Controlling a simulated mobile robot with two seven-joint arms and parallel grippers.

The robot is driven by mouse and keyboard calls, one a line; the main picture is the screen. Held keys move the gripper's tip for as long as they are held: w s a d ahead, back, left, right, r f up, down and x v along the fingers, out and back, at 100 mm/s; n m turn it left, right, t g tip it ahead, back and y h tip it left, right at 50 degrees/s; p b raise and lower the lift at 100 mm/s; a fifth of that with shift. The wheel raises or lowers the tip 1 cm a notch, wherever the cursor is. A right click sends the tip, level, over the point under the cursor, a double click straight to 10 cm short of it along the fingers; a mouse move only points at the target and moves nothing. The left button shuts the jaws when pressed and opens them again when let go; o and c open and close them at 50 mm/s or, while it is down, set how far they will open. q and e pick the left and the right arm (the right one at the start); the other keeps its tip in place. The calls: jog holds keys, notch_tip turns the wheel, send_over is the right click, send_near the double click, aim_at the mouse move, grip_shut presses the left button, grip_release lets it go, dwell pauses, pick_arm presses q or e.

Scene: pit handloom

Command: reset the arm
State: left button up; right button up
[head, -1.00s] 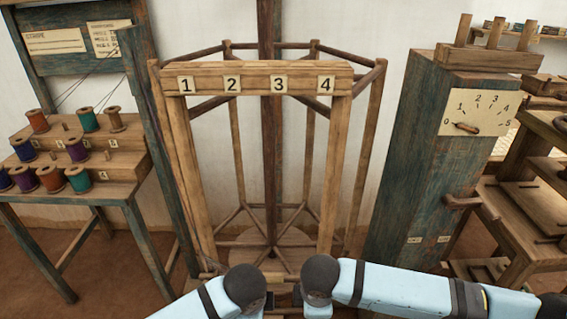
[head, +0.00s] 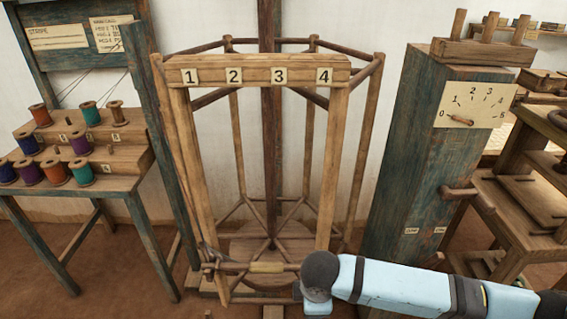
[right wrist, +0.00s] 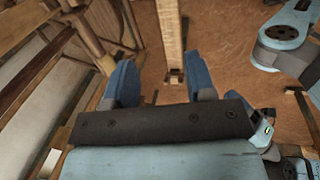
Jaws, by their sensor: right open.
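My right arm (head: 400,283) reaches in from the lower right in the head view, with its dark rounded joint in front of the foot of the wooden frame. Its gripper is hidden in that view. In the right wrist view my right gripper (right wrist: 160,68) is open, its two blue fingers wide apart. A wooden post (right wrist: 170,35) shows beyond the gap between them; no contact is visible. My left gripper is not in view.
A wooden frame (head: 215,60) numbered 1 to 4 stands in the middle, with a horizontal bar (head: 267,267) low at its front. Spools stand on a stepped rack (head: 125,159) at left. At right, a post carries a dial (head: 475,104) near 0 and a crank handle (head: 460,193).

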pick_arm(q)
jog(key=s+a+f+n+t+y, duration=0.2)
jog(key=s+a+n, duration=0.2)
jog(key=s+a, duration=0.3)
pick_arm(e)
jog(key=s+a+f+m+t+y, duration=0.2)
jog(key=s+a+m+t+y, duration=0.1)
jog(key=s+a+m+y, duration=0.35)
jog(key=s+d+f+m+t+h, duration=0.25)
jog(key=s+d+f+m, duration=0.2)
jog(key=d, duration=0.55)
jog(key=s+d+f+m+t+h, duration=0.1)
jog(key=s+d+f+m+t, duration=0.3)
jog(key=d, duration=0.5)
pick_arm(q)
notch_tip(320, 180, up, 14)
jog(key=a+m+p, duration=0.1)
jog(key=p, duration=1.4)
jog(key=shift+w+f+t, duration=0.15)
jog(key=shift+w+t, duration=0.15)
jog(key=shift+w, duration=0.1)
pick_arm(e)
notch_tip(320, 180, up, 14)
jog(key=shift+s+d+g, duration=0.2)
jog(key=shift+d+g, duration=0.05)
jog(key=shift+g, duration=0.1)
